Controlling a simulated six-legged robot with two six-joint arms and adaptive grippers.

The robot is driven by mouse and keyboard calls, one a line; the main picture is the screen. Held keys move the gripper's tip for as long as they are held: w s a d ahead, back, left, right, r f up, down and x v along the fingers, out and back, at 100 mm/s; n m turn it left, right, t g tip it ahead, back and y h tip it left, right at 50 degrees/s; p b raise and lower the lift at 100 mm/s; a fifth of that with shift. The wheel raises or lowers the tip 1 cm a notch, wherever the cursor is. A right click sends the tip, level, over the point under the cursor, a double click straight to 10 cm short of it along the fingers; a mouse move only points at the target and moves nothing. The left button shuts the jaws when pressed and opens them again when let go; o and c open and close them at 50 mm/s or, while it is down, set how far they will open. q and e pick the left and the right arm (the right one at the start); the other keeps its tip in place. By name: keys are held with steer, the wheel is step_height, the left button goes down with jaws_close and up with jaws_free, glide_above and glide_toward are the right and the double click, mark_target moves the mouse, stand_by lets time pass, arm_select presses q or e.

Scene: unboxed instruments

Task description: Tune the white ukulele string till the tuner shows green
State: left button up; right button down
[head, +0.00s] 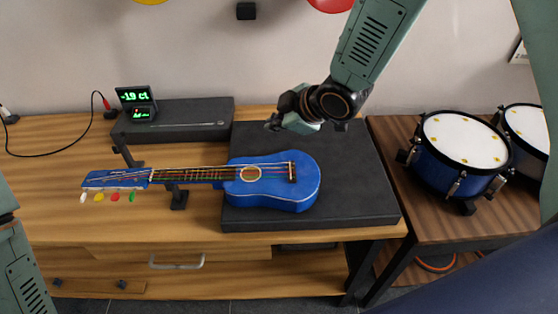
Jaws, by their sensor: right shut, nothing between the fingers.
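The blue ukulele (305,195) lies with its body on a dark mat and its neck pointing left over a black stand. Its headstock (115,178) has a white peg (83,198), a yellow peg (98,197), a red peg (115,197) and a green peg (132,197) along the near edge. The tuner (136,99) stands behind the headstock with a lit screen reading about -1.9 ct in green. My right gripper (274,124) is shut and empty above the back of the mat, apart from the ukulele. My left gripper is out of view; only arm parts show at lower left.
A dark flat case (185,116) lies at the back, beside the tuner. The dark mat (360,190) covers the bench's right part. Blue drums (465,145) stand on a side table at right. A cable (50,155) runs at left.

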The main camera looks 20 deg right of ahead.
steer(key=b, duration=0.5)
glide_above(271, 164)
steer(key=shift+n, duration=0.3)
steer(key=f, duration=0.5)
steer(key=shift+s+d+f, duration=0.2)
steer(key=shift+s+d, duration=0.1)
steer(key=shift+d, duration=0.05)
step_height(271, 164, down, 2)
steer(key=b, duration=0.2)
steer(key=shift+s+a+f+b, duration=0.1)
steer(key=shift+a+f+b, duration=0.1)
steer(key=shift+b, duration=0.1)
steer(key=shift+f, duration=0.4)
steer(key=shift+d+f+b, duration=0.15)
steer(key=shift+f+b, duration=0.05)
steer(key=shift+b, duration=0.1)
steer(key=shift+r, duration=0.1)
